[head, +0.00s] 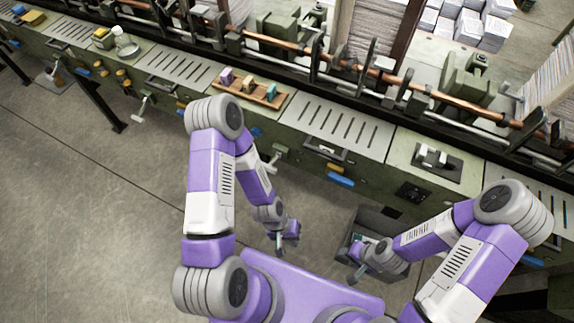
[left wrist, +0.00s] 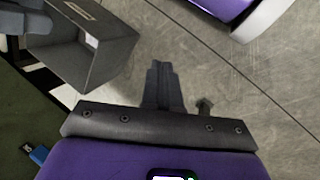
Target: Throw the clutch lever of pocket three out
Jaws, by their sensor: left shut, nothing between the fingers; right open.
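The machine front carries pale clutch levers: one at the left (head: 142,106) and one near the middle (head: 272,160), close to my left arm. I cannot tell which belongs to pocket three; no readable pocket number shows. My left gripper (head: 283,246) hangs in front of the machine, below and apart from the middle lever. Its fingers are pressed together and empty in the left wrist view (left wrist: 163,85). No clutch lever shows clearly in that view. My right gripper (head: 356,276) is open over the front of a dark box on the floor; its fingers are small here.
The dark open box (head: 398,214) stands on the floor between my arms; a dark box also shows in the left wrist view (left wrist: 112,55). A wooden rack with small blocks (head: 266,97) sits on the machine top. Blue handles (head: 340,180) stick out of its front.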

